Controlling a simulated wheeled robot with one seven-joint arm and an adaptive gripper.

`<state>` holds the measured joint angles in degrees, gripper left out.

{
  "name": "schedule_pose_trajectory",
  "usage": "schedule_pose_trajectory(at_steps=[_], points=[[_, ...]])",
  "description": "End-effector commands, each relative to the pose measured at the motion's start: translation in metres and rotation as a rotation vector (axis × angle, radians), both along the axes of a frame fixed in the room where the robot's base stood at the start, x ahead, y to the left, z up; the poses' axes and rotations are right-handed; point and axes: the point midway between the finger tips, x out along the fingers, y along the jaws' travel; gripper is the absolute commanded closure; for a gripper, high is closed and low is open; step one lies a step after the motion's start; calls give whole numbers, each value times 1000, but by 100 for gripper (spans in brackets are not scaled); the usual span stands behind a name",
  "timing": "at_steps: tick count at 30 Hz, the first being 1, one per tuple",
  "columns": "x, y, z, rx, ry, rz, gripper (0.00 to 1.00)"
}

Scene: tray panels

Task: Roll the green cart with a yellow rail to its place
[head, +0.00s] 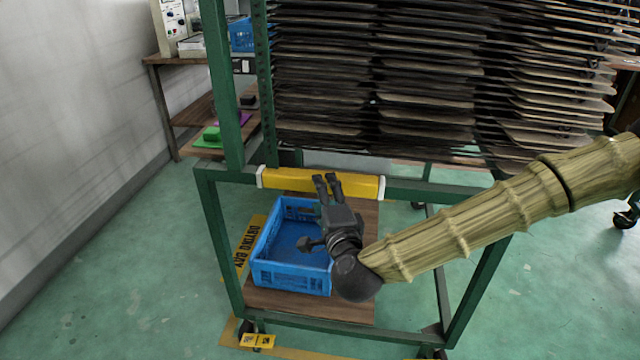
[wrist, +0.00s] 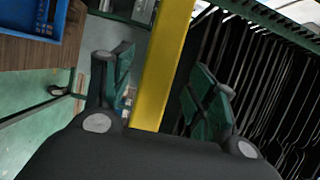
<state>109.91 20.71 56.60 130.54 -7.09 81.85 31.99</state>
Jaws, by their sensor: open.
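The green cart (head: 211,225) stands in front of me, a green metal frame on casters with stacked dark panels above and a wooden lower shelf. Its yellow rail (head: 357,187) runs across the near side. My gripper (head: 327,178) is in front of the rail, fingers pointing at it. In the wrist view the rail (wrist: 163,62) passes between the two open fingers (wrist: 165,85); I cannot tell whether they touch it. A floor marking reading "DRYING BOX" (head: 247,246) lies partly under the cart.
A blue crate (head: 290,278) sits on the cart's lower shelf. A wall (head: 70,120) runs along the left. A wooden workbench (head: 177,112) with equipment stands behind at left. The green floor (head: 130,285) between wall and cart is clear.

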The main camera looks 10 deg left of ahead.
Motion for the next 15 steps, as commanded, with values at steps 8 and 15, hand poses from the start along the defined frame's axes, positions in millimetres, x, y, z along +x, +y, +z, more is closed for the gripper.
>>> schedule_pose_trajectory(at_steps=[8, 15], points=[[36, 16, -1, 0, 0, -2, 42], [49, 22, -1, 0, 1, 0, 42]])
